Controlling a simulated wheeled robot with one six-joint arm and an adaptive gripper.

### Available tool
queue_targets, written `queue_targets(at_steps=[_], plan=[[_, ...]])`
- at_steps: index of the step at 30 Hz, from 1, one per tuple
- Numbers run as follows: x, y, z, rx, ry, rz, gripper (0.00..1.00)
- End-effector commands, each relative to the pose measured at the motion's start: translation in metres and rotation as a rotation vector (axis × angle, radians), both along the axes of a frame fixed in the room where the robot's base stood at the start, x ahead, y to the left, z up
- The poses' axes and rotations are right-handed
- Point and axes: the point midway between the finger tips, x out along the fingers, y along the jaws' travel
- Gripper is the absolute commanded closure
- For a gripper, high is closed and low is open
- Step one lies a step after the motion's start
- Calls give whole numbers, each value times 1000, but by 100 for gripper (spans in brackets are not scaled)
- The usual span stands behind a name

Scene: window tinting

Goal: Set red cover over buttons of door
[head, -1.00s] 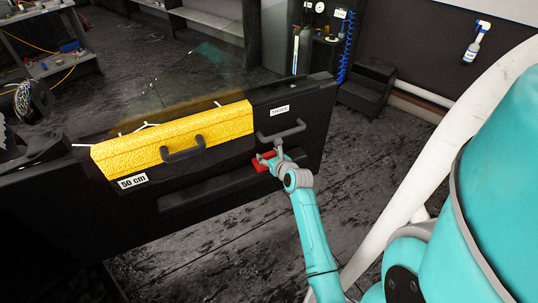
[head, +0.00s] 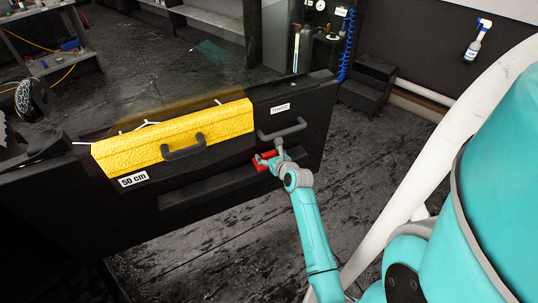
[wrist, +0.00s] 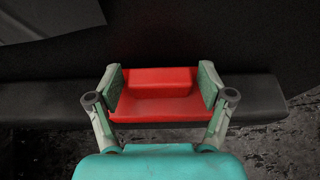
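The red cover (wrist: 155,92) sits between the two finger pads of my gripper (wrist: 160,88) in the wrist view, with a pad at each side. It appears as a shallow red box shape, close to the black door's armrest ledge (wrist: 255,100). In the head view the red cover (head: 261,162) is at the right end of the armrest on the black door (head: 225,215), partly hidden by my gripper (head: 272,158). The buttons are not visible. Whether the cover rests on the ledge or hovers just above it, I cannot tell.
A dark door handle (head: 282,131) is just above my gripper. A black step stool (head: 368,85) stands behind at the right.

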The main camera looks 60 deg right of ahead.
Motion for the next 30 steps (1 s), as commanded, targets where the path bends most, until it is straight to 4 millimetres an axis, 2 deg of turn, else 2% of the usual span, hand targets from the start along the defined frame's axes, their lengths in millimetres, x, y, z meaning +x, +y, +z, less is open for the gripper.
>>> queue_targets(at_steps=[10,14,30], plan=[[-1,1,0,1,1,0,9],[-8,6,2,2,1,0,9],[-79,56,39,1,1,-2,9]])
